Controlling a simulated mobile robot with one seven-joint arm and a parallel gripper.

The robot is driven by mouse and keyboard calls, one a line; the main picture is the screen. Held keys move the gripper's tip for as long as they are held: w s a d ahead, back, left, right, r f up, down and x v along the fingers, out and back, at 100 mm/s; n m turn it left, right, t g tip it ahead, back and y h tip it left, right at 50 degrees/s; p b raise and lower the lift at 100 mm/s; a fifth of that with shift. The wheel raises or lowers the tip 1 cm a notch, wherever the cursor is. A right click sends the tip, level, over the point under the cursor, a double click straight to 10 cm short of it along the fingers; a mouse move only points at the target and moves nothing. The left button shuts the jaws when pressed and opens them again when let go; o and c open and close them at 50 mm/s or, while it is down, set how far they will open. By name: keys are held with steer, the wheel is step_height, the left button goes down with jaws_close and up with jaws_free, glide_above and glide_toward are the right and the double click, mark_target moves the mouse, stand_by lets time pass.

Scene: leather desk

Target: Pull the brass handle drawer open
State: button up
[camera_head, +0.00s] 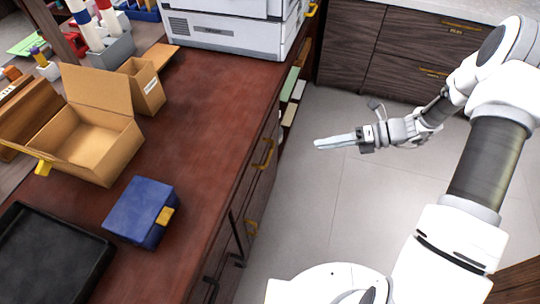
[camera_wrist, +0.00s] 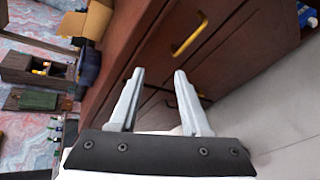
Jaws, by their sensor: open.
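The desk's dark red-brown side has drawers with brass handles. The drawer fronts look shut. My gripper (camera_head: 335,143) is out over the floor, right of the desk, apart from the handles. Its two fingers (camera_wrist: 160,74) are open with nothing between them.
Black handles (camera_head: 238,260) sit nearer on the same desk side. A blue box (camera_head: 140,212), an open cardboard box (camera_head: 95,145) and a black tray (camera_head: 45,262) are on the desktop. A printer (camera_head: 220,30) stands behind. The grey floor (camera_head: 310,210) beside the desk is clear.

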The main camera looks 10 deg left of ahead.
mark_target(270, 152)
step_height(270, 152, down, 10)
steer(key=w+m+t+y+b, duration=0.2)
steer(key=m+t, duration=0.1)
steer(key=m, duration=0.4)
steer(key=x, duration=0.5)
steer(key=b+x, duration=0.1)
steer(key=x, duration=0.5)
steer(key=b+x, duration=0.1)
steer(key=x, duration=0.5)
steer(key=shift+s+a, duration=0.1)
steer(key=shift+s, duration=0.15)
jaws_close()
